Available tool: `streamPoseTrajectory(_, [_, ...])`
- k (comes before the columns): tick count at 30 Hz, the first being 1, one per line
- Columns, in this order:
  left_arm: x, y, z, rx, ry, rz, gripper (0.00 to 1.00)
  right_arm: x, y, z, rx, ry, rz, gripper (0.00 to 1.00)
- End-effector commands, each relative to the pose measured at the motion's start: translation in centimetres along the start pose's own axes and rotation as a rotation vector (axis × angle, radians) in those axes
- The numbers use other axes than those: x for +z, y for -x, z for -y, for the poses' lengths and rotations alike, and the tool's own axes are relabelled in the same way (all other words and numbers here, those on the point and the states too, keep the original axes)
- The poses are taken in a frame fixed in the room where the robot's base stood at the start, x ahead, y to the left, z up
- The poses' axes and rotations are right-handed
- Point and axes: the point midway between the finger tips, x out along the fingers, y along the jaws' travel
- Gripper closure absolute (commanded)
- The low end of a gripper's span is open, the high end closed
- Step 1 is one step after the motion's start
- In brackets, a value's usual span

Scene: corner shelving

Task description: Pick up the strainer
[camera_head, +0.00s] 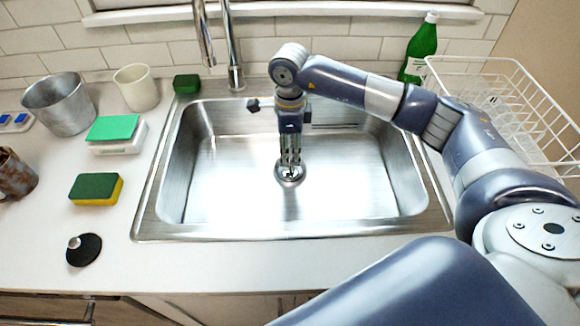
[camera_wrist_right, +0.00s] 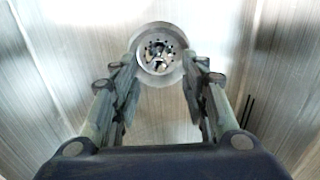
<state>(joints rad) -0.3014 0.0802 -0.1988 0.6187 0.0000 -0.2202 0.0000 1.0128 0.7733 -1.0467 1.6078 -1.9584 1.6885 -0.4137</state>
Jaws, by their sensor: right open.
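The strainer (camera_head: 289,173) is a round metal piece at the drain in the middle of the sink floor. In the right wrist view the strainer (camera_wrist_right: 160,54) shows as a metal ring with a dark, perforated centre, just past the fingertips. My right gripper (camera_head: 290,160) points down into the sink above it and hides part of it in the head view. In the right wrist view my right gripper (camera_wrist_right: 160,75) is open, its fingers to either side of the strainer with nothing between them. Whether the fingertips touch it I cannot tell. My left gripper is not in view.
The steel sink (camera_head: 400,222) has raised walls around my right gripper. The faucet (camera_head: 233,50) stands behind it. A wire dish rack (camera_head: 535,85) and green bottle (camera_head: 420,48) are at right. A sponge (camera_head: 96,189) and black stopper (camera_head: 84,250) lie on the left counter.

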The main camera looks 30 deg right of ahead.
Motion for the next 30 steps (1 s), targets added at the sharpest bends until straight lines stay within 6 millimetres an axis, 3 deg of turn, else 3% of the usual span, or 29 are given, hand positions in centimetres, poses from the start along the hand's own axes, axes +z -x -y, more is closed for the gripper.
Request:
streamPoseTrajectory(6, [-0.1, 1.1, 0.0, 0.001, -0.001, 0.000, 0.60, -0.1, -3.1, -0.1, 0.003, -0.001, -0.002, 0.59])
streamPoseTrajectory(15, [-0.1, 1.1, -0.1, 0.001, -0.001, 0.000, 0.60, -0.1, -3.8, -0.1, 0.001, 0.000, 0.000, 0.59])
streamPoseTrajectory(21, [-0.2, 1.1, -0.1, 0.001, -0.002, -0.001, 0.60, -0.1, -3.8, -0.1, 0.001, 0.000, 0.000, 1.00])
streamPoseTrajectory(30, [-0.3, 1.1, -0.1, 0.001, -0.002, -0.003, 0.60, -0.1, -3.7, -0.1, 0.000, 0.000, 0.000, 1.00])
